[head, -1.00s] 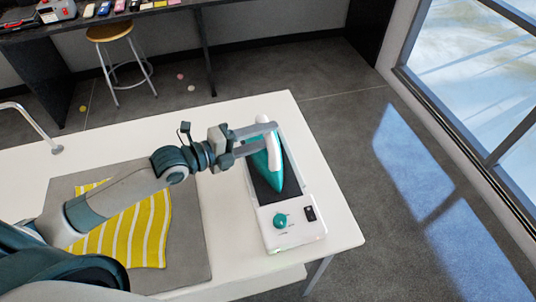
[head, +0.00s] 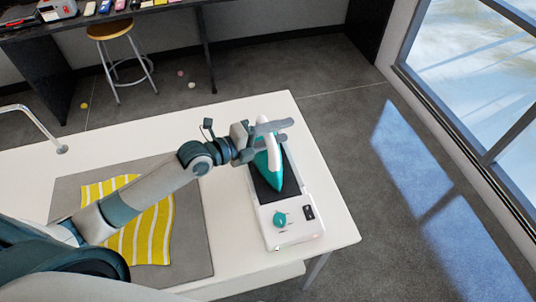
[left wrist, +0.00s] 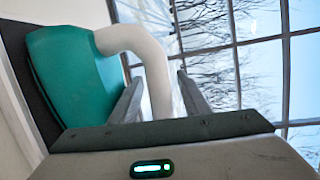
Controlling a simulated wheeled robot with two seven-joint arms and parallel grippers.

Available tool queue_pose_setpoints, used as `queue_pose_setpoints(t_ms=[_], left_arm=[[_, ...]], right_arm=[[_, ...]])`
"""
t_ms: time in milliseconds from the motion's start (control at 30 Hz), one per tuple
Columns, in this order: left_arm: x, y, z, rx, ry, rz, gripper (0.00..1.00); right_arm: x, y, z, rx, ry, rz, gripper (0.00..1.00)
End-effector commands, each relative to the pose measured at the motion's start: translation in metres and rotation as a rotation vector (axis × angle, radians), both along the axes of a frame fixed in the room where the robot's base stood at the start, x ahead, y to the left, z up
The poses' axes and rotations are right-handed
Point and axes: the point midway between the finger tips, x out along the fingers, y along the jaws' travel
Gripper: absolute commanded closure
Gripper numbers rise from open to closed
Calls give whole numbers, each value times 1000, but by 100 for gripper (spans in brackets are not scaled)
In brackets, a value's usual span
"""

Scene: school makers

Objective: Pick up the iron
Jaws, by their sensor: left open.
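The teal iron (head: 264,172) with a white handle (head: 273,152) rests on the black plate of a white base unit (head: 291,228) at the right end of the white table. My left gripper (head: 279,128) is open at the iron, its fingers reaching over the handle. In the left wrist view, the iron's teal body (left wrist: 75,75) fills the left, and the white handle (left wrist: 150,65) curves down between the two open fingers (left wrist: 163,97). Whether the fingers touch the handle cannot be told. My right gripper is not in view.
A yellow striped cloth (head: 150,225) lies on a grey mat (head: 195,255) left of the base unit. A faucet (head: 45,130) stands at the table's left. A stool (head: 110,32) and dark bench are behind. Table space behind the mat is clear.

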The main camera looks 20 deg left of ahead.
Motion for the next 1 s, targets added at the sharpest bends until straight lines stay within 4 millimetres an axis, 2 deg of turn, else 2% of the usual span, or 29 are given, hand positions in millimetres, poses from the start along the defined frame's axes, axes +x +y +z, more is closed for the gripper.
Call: queue_pose_setpoints(t_ms=[233, 267, 400, 433, 1000], left_arm=[[0, 0, 0, 0, 0, 0, 57], [0, 0, 0, 0, 0, 0, 62], [0, 0, 0, 0, 0, 0, 96], [0, 0, 0, 0, 0, 0, 100], [0, 0, 0, 1, 1, 0, 100]], right_arm=[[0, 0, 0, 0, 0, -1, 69], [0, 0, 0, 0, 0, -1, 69], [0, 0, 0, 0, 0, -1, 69], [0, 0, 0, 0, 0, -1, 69], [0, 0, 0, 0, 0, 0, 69]])
